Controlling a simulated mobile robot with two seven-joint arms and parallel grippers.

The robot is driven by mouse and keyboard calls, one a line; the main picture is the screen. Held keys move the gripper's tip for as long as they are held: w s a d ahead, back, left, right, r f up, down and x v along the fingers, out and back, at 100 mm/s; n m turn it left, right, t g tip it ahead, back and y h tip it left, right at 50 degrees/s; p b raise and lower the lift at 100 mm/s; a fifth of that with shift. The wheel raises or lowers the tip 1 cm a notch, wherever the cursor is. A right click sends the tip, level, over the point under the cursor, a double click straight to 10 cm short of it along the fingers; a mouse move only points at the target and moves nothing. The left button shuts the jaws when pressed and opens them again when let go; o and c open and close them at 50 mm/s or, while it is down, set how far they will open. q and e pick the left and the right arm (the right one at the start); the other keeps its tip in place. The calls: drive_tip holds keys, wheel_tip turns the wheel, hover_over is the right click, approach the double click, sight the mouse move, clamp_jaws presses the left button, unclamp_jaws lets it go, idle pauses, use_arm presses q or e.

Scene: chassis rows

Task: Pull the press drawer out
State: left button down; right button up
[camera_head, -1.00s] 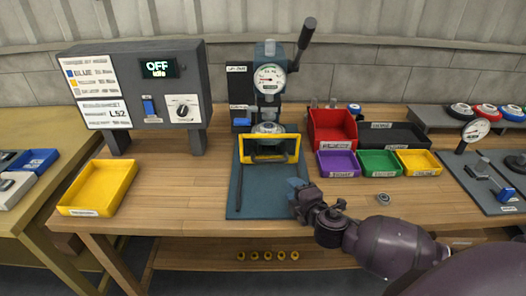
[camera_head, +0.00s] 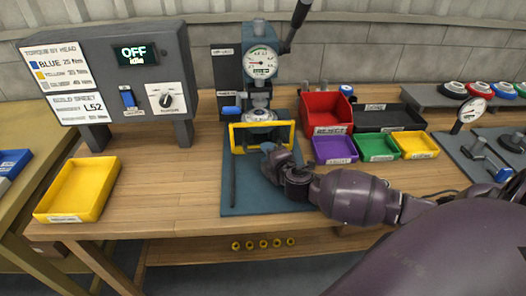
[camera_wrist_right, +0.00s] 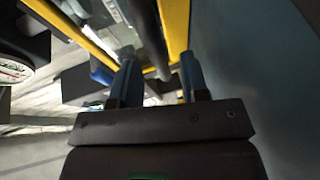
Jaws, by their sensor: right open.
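The press (camera_head: 258,92) stands at the back of the bench with a round dial gauge and a dark lever. A yellow rectangular frame (camera_head: 236,137) stands upright at its front, above a blue-grey base plate (camera_head: 243,196); I take it for the drawer's front. A round metal part (camera_head: 260,115) sits just behind it. My right gripper (camera_head: 268,149) is at the frame's lower front edge. In the right wrist view the gripper's blue fingers (camera_wrist_right: 160,78) are apart, with the yellow frame (camera_wrist_right: 174,25) close ahead; contact is unclear. My left gripper is out of view.
A torque box (camera_head: 110,80) reading OFF idle stands left of the press, with a yellow tray (camera_head: 80,190) before it. Red (camera_head: 326,113), purple (camera_head: 335,149), green and yellow bins stand to the right. A dark rod (camera_head: 233,185) stands on the base plate's left side.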

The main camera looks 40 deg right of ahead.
drive_tip(key=shift+x, duration=1.4)
clamp_jaws()
